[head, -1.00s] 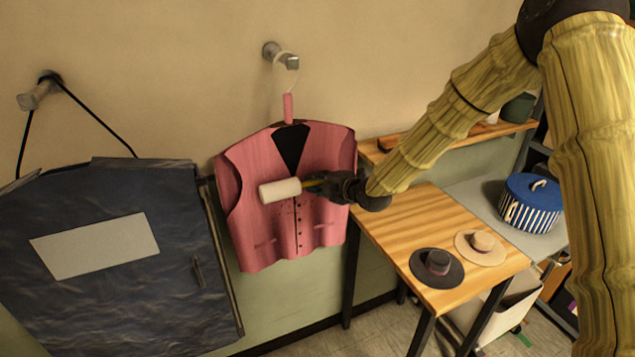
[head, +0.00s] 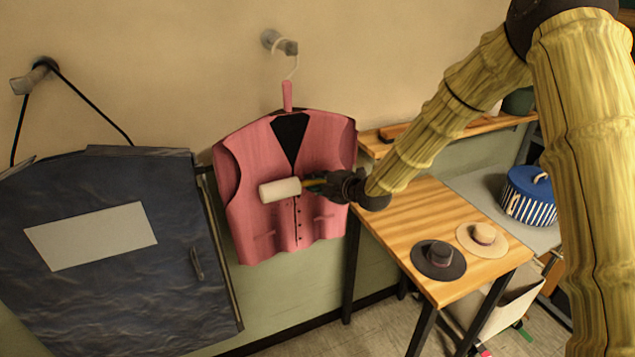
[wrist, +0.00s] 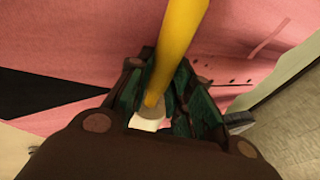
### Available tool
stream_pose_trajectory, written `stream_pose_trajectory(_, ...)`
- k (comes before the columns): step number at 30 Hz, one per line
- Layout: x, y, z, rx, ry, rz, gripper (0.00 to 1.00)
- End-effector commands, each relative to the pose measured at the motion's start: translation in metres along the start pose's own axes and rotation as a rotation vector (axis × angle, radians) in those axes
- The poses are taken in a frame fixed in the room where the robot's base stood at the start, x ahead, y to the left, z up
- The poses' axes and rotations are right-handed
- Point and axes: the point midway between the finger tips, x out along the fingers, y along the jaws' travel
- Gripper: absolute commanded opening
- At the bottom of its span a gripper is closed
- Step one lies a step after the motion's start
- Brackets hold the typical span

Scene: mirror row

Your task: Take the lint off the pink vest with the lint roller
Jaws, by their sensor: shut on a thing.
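The pink vest (head: 262,160) hangs on a pink hanger from a wall peg, its dark V-shaped neck and a row of dark buttons facing me. The lint roller (head: 281,190) has a white head lying across the vest's middle, seemingly against the cloth. My gripper (head: 318,185) is shut on the roller's handle, at the vest's right side. In the wrist view the yellow handle (wrist: 180,48) stands between my fingers, with the pink vest (wrist: 80,40) behind. A few small dark spots show on the cloth there; I cannot tell lint from buttons. Roller and gripper hide part of the vest.
A dark blue bag (head: 110,290) hangs at left from another peg (head: 35,78). At right a wooden table (head: 400,215) holds a black hat (head: 438,268) and a tan hat (head: 482,249). A blue striped round box (head: 530,195) stands behind on a grey surface.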

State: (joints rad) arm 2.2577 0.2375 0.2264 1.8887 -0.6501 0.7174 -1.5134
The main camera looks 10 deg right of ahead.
Motion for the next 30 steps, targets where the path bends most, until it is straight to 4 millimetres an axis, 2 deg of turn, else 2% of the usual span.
stream_pose_trajectory(9,0.006,-0.018,0.001,0.001,0.0,0.002,0.0)
stream_pose_trajectory(17,0.007,-0.022,0.002,0.0,0.0,0.001,0.0)
stream_pose_trajectory(30,0.015,-0.042,0.004,0.0,0.0,0.0,0.0)
